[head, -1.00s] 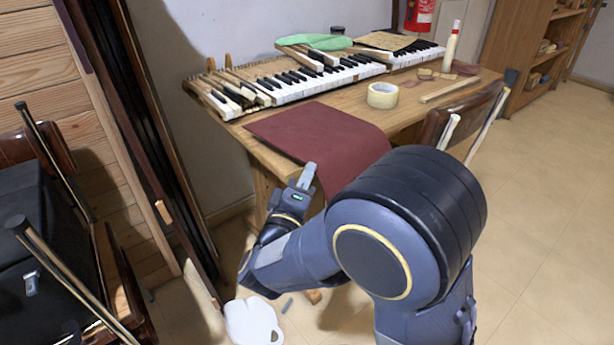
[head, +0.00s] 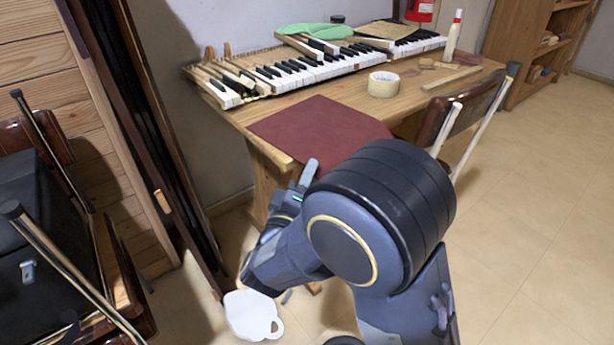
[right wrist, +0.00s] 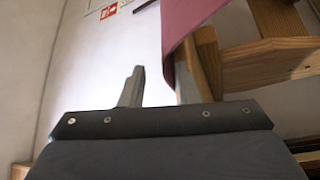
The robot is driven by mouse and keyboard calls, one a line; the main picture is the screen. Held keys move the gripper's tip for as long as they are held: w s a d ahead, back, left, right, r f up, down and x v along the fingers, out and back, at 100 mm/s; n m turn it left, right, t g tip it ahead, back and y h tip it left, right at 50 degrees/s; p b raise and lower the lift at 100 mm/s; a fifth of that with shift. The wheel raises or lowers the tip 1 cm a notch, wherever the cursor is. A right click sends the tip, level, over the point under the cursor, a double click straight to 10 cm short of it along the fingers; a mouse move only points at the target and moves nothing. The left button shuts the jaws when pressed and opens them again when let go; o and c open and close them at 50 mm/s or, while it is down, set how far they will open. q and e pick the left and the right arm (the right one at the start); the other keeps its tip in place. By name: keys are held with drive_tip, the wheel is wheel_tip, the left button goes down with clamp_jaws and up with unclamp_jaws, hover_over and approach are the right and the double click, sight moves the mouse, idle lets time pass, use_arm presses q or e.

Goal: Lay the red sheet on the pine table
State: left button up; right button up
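The dark red sheet (head: 325,128) lies on the front left part of the pine table (head: 345,92). Its front right part reaches the table's front edge, and my right arm hides the rest there. In the right wrist view the sheet (right wrist: 183,22) hangs down beside the table's wooden frame (right wrist: 270,50). My right gripper (head: 308,172) is just in front of the table edge, below the sheet's near side. Its two fingers (right wrist: 158,88) stand apart, with the hanging sheet close to the right finger; I cannot tell if they touch. My left gripper is out of view.
A black case (head: 30,240) is at the left. A white piece (head: 252,314) lies on the floor.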

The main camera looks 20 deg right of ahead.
drive_tip(key=p+v, duration=0.2)
drive_tip(key=v, duration=0.6)
drive_tip(key=w+d+f+m+g+y, duration=0.2)
drive_tip(key=w+f+m+y, duration=0.1)
drive_tip(key=w+y, duration=0.25)
drive_tip(key=s+d+m+g+y, duration=0.3)
drive_tip(key=s+g+y, duration=0.15)
drive_tip(key=s, duration=0.85)
drive_tip(key=s+d+m+g+y, duration=0.35)
drive_tip(key=s+y, duration=0.25)
drive_tip(key=s, duration=0.6)
wheel_tip(320, 180, up, 26)
drive_tip(key=p, duration=2.6)
drive_tip(key=shift+g+p, duration=0.3)
drive_tip(key=shift+d+n, duration=0.1)
drive_tip(key=shift+n, duration=0.15)
